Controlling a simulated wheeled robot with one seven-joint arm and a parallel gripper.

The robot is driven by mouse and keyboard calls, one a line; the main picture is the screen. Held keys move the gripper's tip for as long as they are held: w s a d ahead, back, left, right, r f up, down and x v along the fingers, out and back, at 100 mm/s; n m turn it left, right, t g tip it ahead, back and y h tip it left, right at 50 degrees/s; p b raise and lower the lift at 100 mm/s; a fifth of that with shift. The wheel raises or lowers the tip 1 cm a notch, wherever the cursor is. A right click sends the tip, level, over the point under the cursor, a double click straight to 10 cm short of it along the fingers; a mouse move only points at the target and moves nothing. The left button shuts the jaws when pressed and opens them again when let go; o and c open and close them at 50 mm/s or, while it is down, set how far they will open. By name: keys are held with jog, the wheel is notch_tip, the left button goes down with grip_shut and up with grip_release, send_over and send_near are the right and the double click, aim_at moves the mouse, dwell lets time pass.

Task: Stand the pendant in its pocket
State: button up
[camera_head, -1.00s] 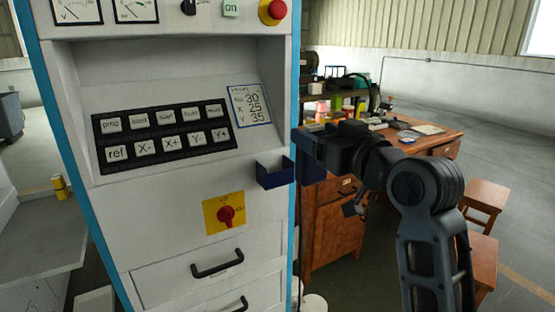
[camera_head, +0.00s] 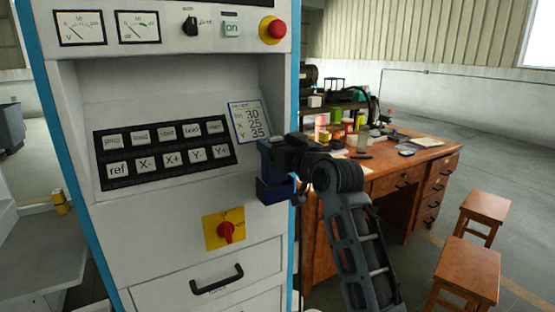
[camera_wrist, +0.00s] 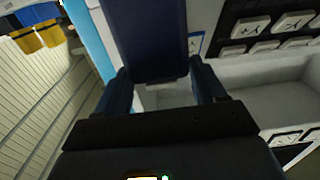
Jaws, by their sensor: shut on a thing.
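A dark blue slab, the pendant (camera_wrist: 148,38), is between the two fingers of my gripper (camera_wrist: 164,85) in the wrist view, and they are shut on it. It reaches away from the fingers to the top edge of that view. In the head view my gripper (camera_head: 273,155) is right above the blue pocket (camera_head: 272,192) on the front of the white cabinet, near its right edge. The pendant cannot be told apart from the gripper and pocket there. Whether its lower end is inside the pocket is hidden.
The cabinet carries a black key panel (camera_head: 166,155), a number card (camera_head: 248,121), a red emergency button (camera_head: 271,29) and a red rotary switch (camera_head: 225,232) near the pocket. A cluttered wooden desk (camera_head: 395,178) and stools (camera_head: 467,270) stand to the right.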

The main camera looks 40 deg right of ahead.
aim_at(277, 183)
notch_tip(277, 183, down, 4)
jog(key=shift+w+r+p, duration=0.1)
jog(key=shift+w+p, duration=0.05)
jog(key=shift+p, duration=0.15)
jog(key=shift+f, duration=0.3)
jog(key=o, duration=1.6)
